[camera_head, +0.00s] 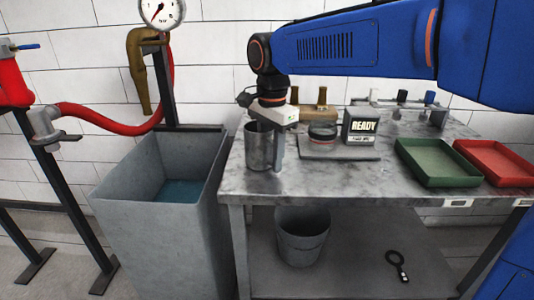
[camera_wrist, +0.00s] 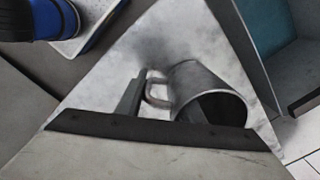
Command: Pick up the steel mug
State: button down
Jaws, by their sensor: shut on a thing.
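The steel mug (camera_head: 259,150) is a grey metal cylinder at the left end of the metal table (camera_head: 320,185). It looks upright, on or very close to the tabletop. My gripper (camera_head: 277,148) points down at the mug's right side and is shut on it. In the wrist view the mug (camera_wrist: 203,82) shows its dark open mouth and its handle (camera_wrist: 156,96). One gripper finger (camera_wrist: 131,98) lies just left of the handle. The other finger is hidden, so the exact grip spot cannot be told.
A grey tank (camera_head: 150,215) with blue water stands left of the table. A READY display (camera_head: 361,126), a green tray (camera_head: 437,163) and a red tray (camera_head: 497,163) are to the right. A bucket (camera_head: 302,236) stands on the lower shelf. The table's front middle is clear.

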jog(key=shift+r, duration=0.2)
jog(key=shift+r, duration=4.7)
jog(key=shift+r, duration=0.1)
jog(key=shift+s, duration=0.1)
